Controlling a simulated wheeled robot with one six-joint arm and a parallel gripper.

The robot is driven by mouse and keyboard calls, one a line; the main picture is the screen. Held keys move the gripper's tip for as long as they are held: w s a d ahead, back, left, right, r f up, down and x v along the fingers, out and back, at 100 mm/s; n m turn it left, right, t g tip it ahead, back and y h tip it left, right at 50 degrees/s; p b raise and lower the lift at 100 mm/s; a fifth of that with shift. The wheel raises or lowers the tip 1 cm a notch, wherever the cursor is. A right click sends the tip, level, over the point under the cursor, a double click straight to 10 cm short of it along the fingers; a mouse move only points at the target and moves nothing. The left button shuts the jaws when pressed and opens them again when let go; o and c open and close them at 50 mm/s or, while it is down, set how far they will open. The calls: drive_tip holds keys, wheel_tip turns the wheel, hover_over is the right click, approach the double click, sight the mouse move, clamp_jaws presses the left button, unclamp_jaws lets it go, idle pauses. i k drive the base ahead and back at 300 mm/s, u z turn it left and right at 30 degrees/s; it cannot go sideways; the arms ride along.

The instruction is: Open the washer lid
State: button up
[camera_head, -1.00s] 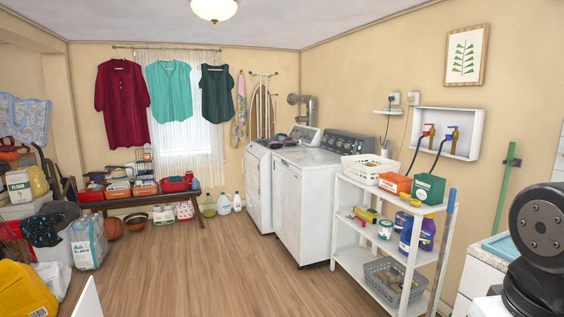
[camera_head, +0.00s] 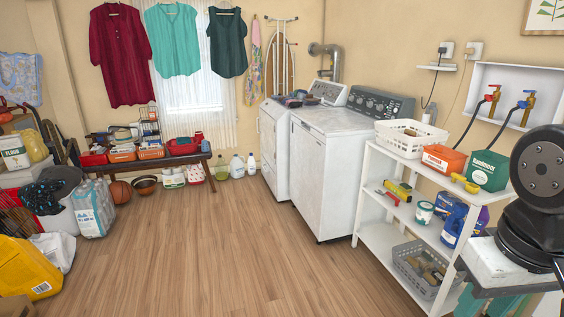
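Two white machines stand side by side against the right wall, beyond the shelf. The nearer machine (camera_head: 327,183) looks like the top-loading washer, with a dark control panel (camera_head: 382,103) at the back of its top. Its flat white top (camera_head: 337,120) looks shut and clear, though the lid's edges are hard to make out. The farther machine (camera_head: 272,150) has dark items on its top and looks like a dryer. My gripper is out of view. Only a dark part of my arm shows at the right edge, well apart from the machines.
A white shelf (camera_head: 397,213) with baskets, boxes and bottles stands just right of the nearer machine. A low bench (camera_head: 180,161) with boxes is at the back wall. The wooden floor (camera_head: 190,255) between is clear.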

sight(326, 121)
drive_tip(key=u, duration=0.05)
drive_tip(key=i, duration=4.45)
drive_tip(key=z, duration=0.1)
